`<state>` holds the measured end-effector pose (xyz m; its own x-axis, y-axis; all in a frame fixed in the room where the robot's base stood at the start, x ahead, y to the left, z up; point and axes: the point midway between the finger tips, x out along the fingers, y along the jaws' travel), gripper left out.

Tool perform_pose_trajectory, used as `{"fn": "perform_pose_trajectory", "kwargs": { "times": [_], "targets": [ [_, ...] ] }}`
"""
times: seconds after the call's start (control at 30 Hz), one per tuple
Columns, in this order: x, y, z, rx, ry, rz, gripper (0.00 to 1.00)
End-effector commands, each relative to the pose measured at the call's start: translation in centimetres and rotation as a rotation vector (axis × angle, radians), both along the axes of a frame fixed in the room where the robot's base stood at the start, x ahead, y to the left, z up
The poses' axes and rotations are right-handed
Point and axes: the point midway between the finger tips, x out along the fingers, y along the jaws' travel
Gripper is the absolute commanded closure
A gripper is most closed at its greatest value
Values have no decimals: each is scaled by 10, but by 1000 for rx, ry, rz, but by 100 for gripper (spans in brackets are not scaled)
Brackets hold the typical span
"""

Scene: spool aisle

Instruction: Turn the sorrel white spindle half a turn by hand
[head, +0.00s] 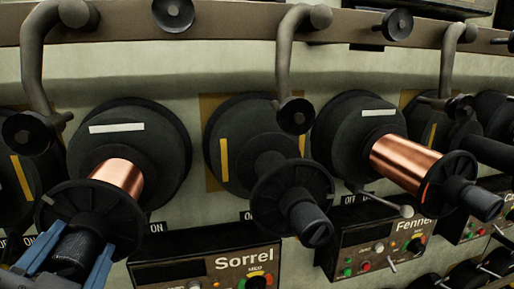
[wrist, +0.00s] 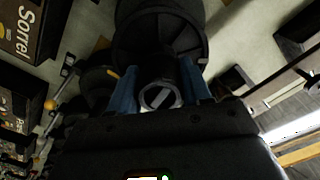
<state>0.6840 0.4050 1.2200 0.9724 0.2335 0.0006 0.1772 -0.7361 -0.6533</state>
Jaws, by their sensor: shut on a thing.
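The white-marked Sorrel spindle (head: 117,178) is at the left in the head view. It has a dark back disc with a nearly level white bar (head: 117,128), a copper-wound spool and a black front flange (head: 88,218). My gripper (head: 82,242) has its blue fingers on either side of the ribbed black end knob (head: 76,250) and is shut on it. In the wrist view the knob (wrist: 160,97) sits between the fingers, with a pale slanted slot on its end face. The Sorrel panel (head: 205,268) is below and right of this spindle.
A yellow-marked bare spindle (head: 268,150) stands close on the right. Beyond it is a white-marked copper spindle (head: 405,165) above the Fennel panel (head: 385,240). Curved grey arms with black rollers (head: 293,115) hang from the rail above. The panels' knobs and levers jut out below.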

Motion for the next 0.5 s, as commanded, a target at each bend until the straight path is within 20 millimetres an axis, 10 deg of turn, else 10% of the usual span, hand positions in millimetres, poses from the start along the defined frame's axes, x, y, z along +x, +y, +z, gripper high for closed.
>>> {"fn": "perform_pose_trajectory", "kwargs": {
  "times": [0.5],
  "targets": [
    [0, 0, -2, -507, -119, 1, 82]
  ]
}}
